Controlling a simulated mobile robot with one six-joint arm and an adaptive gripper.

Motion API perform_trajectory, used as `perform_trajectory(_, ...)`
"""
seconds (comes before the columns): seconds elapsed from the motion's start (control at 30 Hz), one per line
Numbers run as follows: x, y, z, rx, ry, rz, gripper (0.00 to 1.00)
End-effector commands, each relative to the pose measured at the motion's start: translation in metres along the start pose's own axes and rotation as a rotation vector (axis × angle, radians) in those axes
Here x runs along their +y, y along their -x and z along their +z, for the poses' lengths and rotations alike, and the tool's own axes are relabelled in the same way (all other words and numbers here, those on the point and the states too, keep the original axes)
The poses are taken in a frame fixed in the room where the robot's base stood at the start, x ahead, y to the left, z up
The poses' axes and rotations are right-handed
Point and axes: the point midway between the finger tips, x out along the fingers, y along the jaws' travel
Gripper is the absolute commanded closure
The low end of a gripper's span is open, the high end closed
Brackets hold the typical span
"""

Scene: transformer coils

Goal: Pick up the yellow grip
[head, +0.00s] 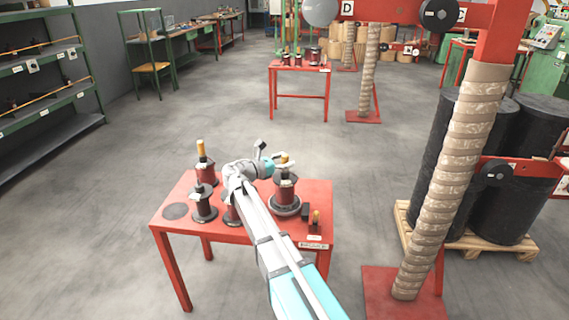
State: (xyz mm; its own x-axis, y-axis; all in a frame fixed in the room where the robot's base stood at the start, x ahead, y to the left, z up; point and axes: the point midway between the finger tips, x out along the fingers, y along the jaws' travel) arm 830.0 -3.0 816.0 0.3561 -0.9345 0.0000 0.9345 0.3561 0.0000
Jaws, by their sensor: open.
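A yellow grip (284,158) tops the dark red coil (284,188) right of centre on the red table. A taller yellow grip (201,148) stands upright on another coil (205,172) at the back left. A small orange-yellow piece (316,217) stands at the front right. My gripper (277,161) is small in view, beyond my teal wrist, close beside the grip on the right coil. It is open. I cannot tell whether its fingers touch or surround that grip. My arm partly hides a coil (230,214) in the middle.
A black coil (204,204) and a dark disc (175,211) are on the red table (184,233)'s left side. A wrapped post (436,190) on a red base stands at right, near black drums (505,180) on a pallet. Floor left of the table is clear.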

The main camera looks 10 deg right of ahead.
Motion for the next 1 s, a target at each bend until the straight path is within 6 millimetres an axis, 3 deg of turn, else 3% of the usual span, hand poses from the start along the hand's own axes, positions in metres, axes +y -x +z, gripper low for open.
perform_trajectory(0.1,0.0,0.0001,0.0,0.0,0.0,0.0,0.26)
perform_trajectory(0.5,0.0,0.0003,0.0,0.0,0.0,0.0,1.0)
perform_trajectory(1.0,0.0001,0.0005,0.0051,0.0,0.0,0.0,1.0)
